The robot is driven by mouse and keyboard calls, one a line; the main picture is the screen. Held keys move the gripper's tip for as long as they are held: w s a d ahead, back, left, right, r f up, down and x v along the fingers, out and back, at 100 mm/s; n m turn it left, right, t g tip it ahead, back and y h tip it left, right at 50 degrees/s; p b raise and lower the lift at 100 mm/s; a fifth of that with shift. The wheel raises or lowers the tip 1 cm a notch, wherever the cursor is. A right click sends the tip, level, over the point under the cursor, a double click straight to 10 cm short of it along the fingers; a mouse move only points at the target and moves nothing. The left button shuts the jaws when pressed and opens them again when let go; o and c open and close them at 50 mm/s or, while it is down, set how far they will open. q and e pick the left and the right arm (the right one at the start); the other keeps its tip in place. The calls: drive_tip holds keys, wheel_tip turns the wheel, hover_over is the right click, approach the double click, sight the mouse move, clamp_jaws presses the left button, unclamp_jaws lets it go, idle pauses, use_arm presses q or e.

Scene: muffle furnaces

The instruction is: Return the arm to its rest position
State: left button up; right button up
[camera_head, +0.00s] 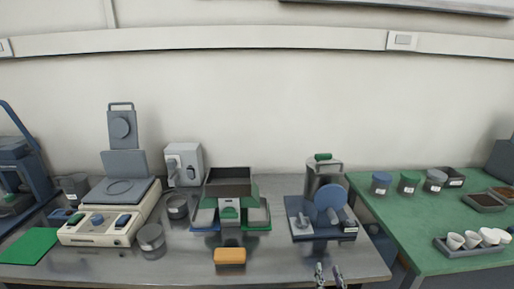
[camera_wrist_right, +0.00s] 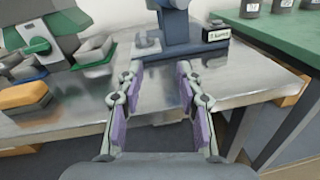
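My right gripper (camera_head: 329,273) shows at the bottom edge of the head view, by the front edge of the metal table (camera_head: 180,268). In the right wrist view the same gripper (camera_wrist_right: 157,110) has its two purple-padded fingers spread wide apart. Nothing is between them; bare tabletop and the table's front edge show through the gap. The fingers point toward the blue-based device (camera_head: 323,236), which stands further back and apart from them. My left gripper is not in the head view.
A yellow-orange block (camera_head: 230,256) lies left of the right gripper near the front edge. Behind it stands a green-and-grey apparatus (camera_head: 229,184). A green table (camera_head: 406,225) on the right holds lidded jars and a tray of white cups (camera_head: 473,252). A beige instrument (camera_head: 104,227) stands left.

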drive_tip(key=s+d+f+m+g+h, duration=0.25)
drive_tip(key=d+m, duration=0.25)
drive_tip(key=m, duration=0.5)
drive_tip(key=s+d+f+m+g+h, duration=0.25)
drive_tip(key=d+m+g, duration=0.2)
drive_tip(key=m, duration=0.55)
drive_tip(key=s+a+f+m+g+y, duration=0.2)
drive_tip(key=s+a+m+g+y, duration=0.1)
drive_tip(key=s+m, duration=0.3)
drive_tip(key=s+a+f+m+g+y, duration=0.1)
drive_tip(key=s+a+m+g+y, duration=0.1)
drive_tip(key=s+m+g, duration=0.35)
drive_tip(key=s+d+f+m+p, duration=0.1)
drive_tip(key=s+f, duration=0.2)
drive_tip(key=f, duration=1)
drive_tip(key=s+d+f+p, duration=0.1)
drive_tip(key=s+f, duration=0.1)
drive_tip(key=f, duration=1.1)
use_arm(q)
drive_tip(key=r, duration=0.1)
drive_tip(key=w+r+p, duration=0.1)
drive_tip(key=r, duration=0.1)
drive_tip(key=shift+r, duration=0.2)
use_arm(e)
drive_tip(key=s+d+f+g, duration=0.1)
drive_tip(key=s+f, duration=1.2)
drive_tip(key=s, duration=0.5)
drive_tip(key=shift+f, duration=0.25)
drive_tip(key=shift+d, duration=0.1)
